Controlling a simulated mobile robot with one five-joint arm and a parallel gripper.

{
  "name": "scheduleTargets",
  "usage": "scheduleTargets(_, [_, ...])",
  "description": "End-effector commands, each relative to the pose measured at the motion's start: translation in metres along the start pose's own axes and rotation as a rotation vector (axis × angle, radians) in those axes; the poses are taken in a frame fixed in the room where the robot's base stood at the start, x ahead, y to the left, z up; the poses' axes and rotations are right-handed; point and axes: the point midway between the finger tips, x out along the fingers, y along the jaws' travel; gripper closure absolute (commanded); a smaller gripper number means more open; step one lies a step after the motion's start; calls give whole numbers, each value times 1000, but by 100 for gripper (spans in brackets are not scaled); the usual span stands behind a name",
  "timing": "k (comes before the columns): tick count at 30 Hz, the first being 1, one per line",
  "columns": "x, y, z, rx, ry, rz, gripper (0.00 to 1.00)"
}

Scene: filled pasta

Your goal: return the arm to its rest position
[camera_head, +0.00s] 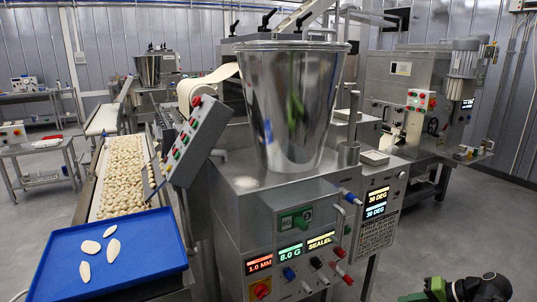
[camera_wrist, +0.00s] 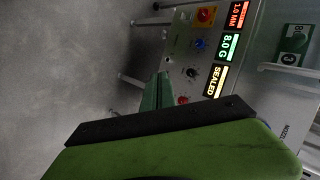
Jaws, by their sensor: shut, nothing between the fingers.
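My gripper (camera_wrist: 158,92) shows in the wrist view as a narrow green tip beyond a black bar and a broad green body. It is shut and empty. It points toward the lower part of a steel machine's control panel; I cannot tell the distance. In the head view, green and black parts of my arm (camera_head: 485,289) show at the bottom right edge, in front of bare floor and apart from the machine there.
The steel filling machine (camera_head: 230,215) with a hopper (camera_head: 292,100) stands at the centre. Left of it, a conveyor (camera_head: 97,205) carries many pale pieces toward a blue tray (camera_head: 150,245) holding several flat pieces. Another machine (camera_head: 385,75) stands behind right. Floor (camera_head: 470,230) at right is clear.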

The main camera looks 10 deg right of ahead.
Motion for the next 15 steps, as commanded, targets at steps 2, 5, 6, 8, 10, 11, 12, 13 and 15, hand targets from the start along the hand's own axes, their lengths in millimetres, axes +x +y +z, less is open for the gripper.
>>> scheduleTargets(2, [16, -14, 1, -24, -28, -6, 100])
scheduleTargets(5, [37, -33, 3, -56, -64, -14, 100])
scheduleTargets(6, [46, -42, 5, -72, -81, -17, 100])
scheduleTargets(8, [62, -57, 8, -97, -110, -23, 100])
scheduleTargets(10, [83, -75, 14, -130, -148, -28, 100])
scheduleTargets(11, [93, -84, 18, -145, -167, -28, 100])
scheduleTargets(12, [107, -96, 23, -168, -195, -26, 100])
scheduleTargets(13, [118, -105, 28, -187, -217, -24, 100])
scheduleTargets(15, [146, -127, 44, -237, -277, -10, 100])
